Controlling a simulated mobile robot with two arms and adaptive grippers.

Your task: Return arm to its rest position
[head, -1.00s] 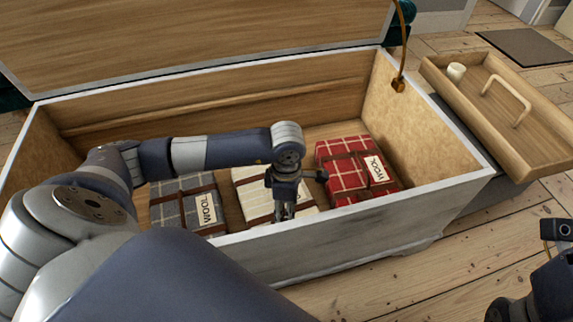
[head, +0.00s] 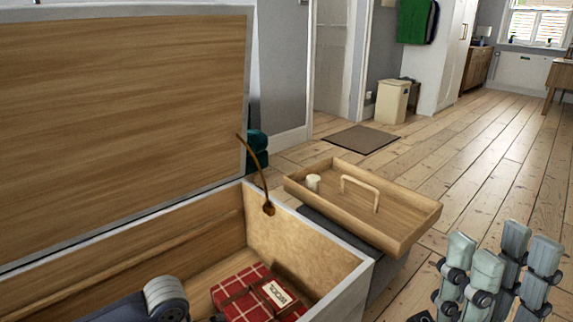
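My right gripper (head: 502,250) is at the lower right of the head view, its grey fingers pointing up and standing apart. It is open with nothing between the fingers, over the floor to the right of the chest (head: 352,281). My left arm's wrist (head: 166,298) shows at the bottom edge, over the inside of the open chest. My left gripper is below the picture. A red checked wool blanket (head: 240,287) with a label and strap lies in the chest, to the right of that wrist.
The chest's raised lid (head: 120,130) fills the left side. A wooden tray (head: 408,233) with a handle and a small white candle (head: 313,183) rests on a dark grey support beside the chest. A mat (head: 362,139) and a bin (head: 392,101) are farther back. Floorboards at right are clear.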

